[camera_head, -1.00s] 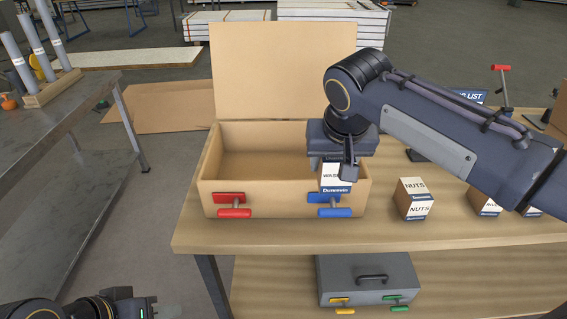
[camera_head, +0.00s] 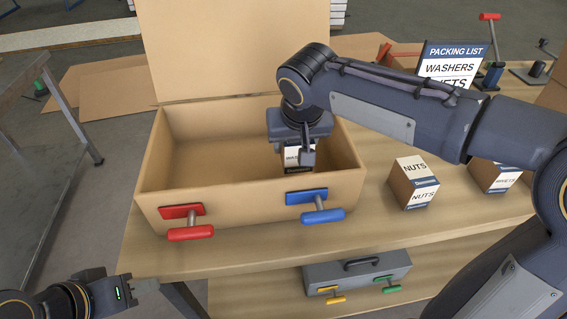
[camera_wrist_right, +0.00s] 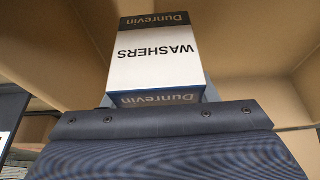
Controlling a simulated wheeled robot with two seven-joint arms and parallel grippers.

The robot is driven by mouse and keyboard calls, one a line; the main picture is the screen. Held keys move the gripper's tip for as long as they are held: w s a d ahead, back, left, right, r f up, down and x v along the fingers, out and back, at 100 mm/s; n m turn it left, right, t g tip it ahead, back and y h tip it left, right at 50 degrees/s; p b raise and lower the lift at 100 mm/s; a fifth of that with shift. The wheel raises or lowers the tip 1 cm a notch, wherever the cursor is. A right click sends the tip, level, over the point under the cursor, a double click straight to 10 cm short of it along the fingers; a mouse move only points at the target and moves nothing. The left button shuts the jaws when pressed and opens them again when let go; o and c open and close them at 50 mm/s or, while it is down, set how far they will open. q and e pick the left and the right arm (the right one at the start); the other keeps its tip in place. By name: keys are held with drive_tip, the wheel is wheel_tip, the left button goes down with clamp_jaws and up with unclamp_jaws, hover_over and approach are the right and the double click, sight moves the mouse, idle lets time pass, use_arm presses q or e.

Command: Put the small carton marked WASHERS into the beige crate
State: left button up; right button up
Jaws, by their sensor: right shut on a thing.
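The beige crate (camera_head: 149,203) stands open on the wooden table with its lid raised at the back. Red and blue latch handles are on its front wall. My right gripper (camera_head: 300,154) reaches down inside the crate's right part, shut on the small WASHERS carton (camera_head: 292,158). The carton shows large in the right wrist view (camera_wrist_right: 158,58), with the crate's beige walls around it. I cannot tell whether it touches the crate floor. My left gripper (camera_head: 135,290) is at the lower left, away from the crate; its fingers are too unclear to read.
A NUTS carton (camera_head: 413,183) stands right of the crate, and another carton (camera_head: 493,176) farther right. A packing list sign (camera_head: 453,66) stands behind them. A grey toolbox (camera_head: 357,271) is on the lower shelf. The crate's left half is empty.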

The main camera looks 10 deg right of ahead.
drive_tip(key=shift+f+b, duration=0.4)
drive_tip(key=shift+f, duration=2.2)
drive_tip(key=shift+f, duration=0.1)
drive_tip(key=shift+f, duration=0.15)
drive_tip(key=o, duration=1.2)
